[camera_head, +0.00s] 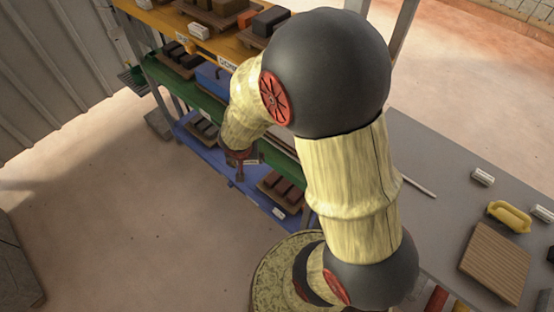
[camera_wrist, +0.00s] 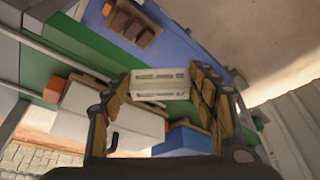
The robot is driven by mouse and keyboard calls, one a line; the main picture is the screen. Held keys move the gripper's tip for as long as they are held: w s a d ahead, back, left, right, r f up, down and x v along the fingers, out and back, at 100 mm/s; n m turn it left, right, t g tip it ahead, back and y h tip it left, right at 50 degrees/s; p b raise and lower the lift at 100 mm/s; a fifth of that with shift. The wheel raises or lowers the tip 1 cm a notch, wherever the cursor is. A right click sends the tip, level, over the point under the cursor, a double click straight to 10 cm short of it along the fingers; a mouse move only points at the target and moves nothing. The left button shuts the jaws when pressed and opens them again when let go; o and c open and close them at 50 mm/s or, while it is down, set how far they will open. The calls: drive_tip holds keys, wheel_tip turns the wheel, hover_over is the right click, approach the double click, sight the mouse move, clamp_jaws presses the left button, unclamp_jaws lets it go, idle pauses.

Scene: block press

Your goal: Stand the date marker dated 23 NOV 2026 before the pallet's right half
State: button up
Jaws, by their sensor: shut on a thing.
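My gripper (camera_wrist: 163,92) is shut on a white date marker (camera_wrist: 160,79), held crosswise between its two fingers in the wrist view; the writing on it is too small to read. In the head view my gripper (camera_head: 240,162) is low at the shelf rack, at the front of the blue bottom shelf (camera_head: 262,203). A pallet with dark red-brown blocks (camera_head: 283,188) stands on that shelf to the right of my gripper. It also shows at the top of the wrist view (camera_wrist: 132,22). Another pallet with grey blocks (camera_head: 206,129) stands further left, partly behind my arm.
A white marker (camera_head: 279,212) stands at the blue shelf's front edge by the right pallet. Green and orange shelves (camera_head: 225,38) above hold more loaded pallets. A grey table (camera_head: 450,190) at right carries white markers (camera_head: 482,177), a yellow object (camera_head: 510,215) and a wooden board (camera_head: 495,262).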

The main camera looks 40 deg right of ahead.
drive_tip(key=s+d+r+m+g+h+b, duration=0.1)
drive_tip(key=s+d+m+g, duration=0.1)
drive_tip(key=s+d+m, duration=0.35)
drive_tip(key=s+d+r+m+g, duration=0.1)
drive_tip(key=s+d+m, duration=0.2)
drive_tip(key=s, duration=0.5)
drive_tip(key=b, duration=0.3)
hover_over(280, 158)
drive_tip(key=a, duration=0.2)
drive_tip(key=f, duration=0.8)
drive_tip(key=shift+s+d+f, duration=0.1)
drive_tip(key=shift+s+f, duration=0.25)
drive_tip(key=shift+f, duration=0.05)
drive_tip(key=shift+w+d+f, duration=0.1)
drive_tip(key=shift+w+f, duration=0.15)
drive_tip(key=shift+f, duration=0.15)
drive_tip(key=shift+f+b, duration=0.75)
drive_tip(key=shift+f, duration=0.7)
drive_tip(key=shift+f, duration=0.1)
drive_tip(key=o, duration=1.3)
